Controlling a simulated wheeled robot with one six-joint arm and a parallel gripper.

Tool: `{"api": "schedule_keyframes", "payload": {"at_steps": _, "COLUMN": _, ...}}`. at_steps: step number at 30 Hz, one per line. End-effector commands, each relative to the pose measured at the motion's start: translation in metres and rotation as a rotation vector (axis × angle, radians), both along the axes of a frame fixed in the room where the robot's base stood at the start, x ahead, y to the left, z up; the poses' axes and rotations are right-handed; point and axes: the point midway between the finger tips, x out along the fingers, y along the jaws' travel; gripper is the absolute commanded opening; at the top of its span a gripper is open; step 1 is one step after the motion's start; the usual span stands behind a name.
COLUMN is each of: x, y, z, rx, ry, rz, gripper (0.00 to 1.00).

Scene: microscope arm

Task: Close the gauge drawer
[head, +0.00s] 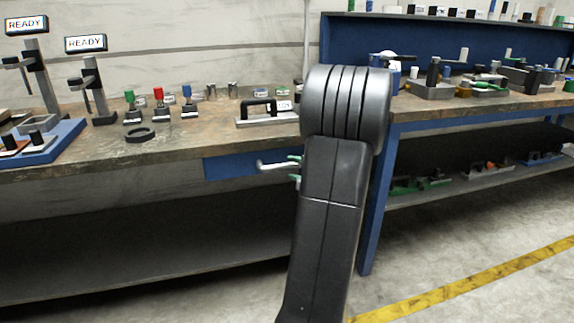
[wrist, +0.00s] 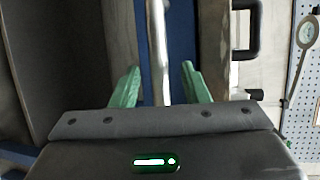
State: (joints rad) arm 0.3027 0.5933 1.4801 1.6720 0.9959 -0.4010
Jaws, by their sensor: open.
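The gauge drawer has a blue front (head: 232,164) under the front edge of the left workbench; its face also shows in the wrist view (wrist: 182,48). Its pale bar handle (head: 272,165) stands out from the front. My gripper (head: 291,168) is at the handle's right end, mostly hidden behind my dark arm. In the wrist view, my gripper's green fingers (wrist: 160,85) are apart, with the handle bar (wrist: 158,50) running between them. A gap shows on each side of the bar. I cannot tell how far out the drawer stands.
The workbench top (head: 190,143) holds stands with READY signs, a black ring (head: 140,135) and a black-handled tool (head: 262,113) near the edge above the drawer. A lower shelf (head: 150,245) is bare. A blue bench leg (head: 372,220) stands to the right of my arm.

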Motion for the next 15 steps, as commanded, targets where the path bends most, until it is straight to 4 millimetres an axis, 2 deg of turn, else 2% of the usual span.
{"api": "schedule_keyframes", "payload": {"at_steps": 3, "x": -0.022, "y": -0.021, "z": 0.008, "rx": -0.001, "ry": 0.0, "rz": -0.006, "gripper": 0.41}}
{"api": "schedule_keyframes", "payload": {"at_steps": 9, "x": -0.051, "y": -0.045, "z": 0.015, "rx": 0.001, "ry": 0.0, "rz": -0.004, "gripper": 0.41}}
{"api": "schedule_keyframes", "payload": {"at_steps": 15, "x": -0.066, "y": -0.057, "z": 0.018, "rx": 0.0, "ry": -0.001, "rz": -0.001, "gripper": 0.41}}
